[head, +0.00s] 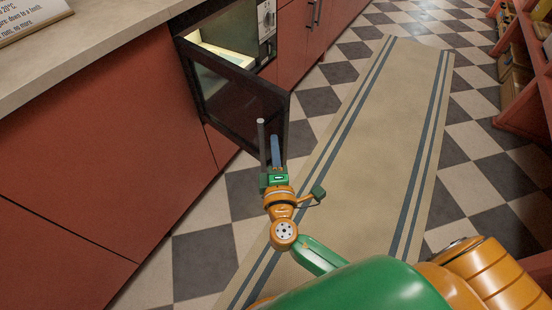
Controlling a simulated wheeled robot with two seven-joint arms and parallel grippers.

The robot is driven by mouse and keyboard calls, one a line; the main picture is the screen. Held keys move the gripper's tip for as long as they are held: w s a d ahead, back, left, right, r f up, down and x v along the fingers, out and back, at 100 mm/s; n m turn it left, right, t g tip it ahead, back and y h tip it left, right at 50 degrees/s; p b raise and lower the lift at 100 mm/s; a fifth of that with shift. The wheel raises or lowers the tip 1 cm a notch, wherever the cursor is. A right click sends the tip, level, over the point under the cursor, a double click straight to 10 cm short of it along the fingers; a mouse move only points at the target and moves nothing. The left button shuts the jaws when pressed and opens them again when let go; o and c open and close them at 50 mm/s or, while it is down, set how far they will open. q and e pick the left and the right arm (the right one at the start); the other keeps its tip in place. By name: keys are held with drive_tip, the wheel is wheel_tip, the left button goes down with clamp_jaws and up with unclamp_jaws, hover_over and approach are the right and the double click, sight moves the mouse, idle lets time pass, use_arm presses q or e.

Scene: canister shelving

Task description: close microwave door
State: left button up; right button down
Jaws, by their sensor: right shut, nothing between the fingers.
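The microwave (267,22) is built into the red cabinets at the upper middle of the head view. Its door (235,98) stands open, swung out from the cabinet front, with a dark see-through panel in a black frame. A lit, pale interior (225,55) shows behind the door's top edge. A grey upright bar, seemingly the door handle (262,140), stands near the door's free edge. My right gripper (275,142) is shut and empty, close to the bar and the door's free edge. I cannot tell whether it touches either. My left gripper is not in view.
A pale counter (100,45) with a sign (30,18) runs above the red cabinets (90,140) on the left. A beige striped runner (375,130) covers the checkered floor. Red shelving (525,85) stands at the right. The runner's middle is clear.

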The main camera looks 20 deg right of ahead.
drive_tip(key=shift+x, duration=1.3)
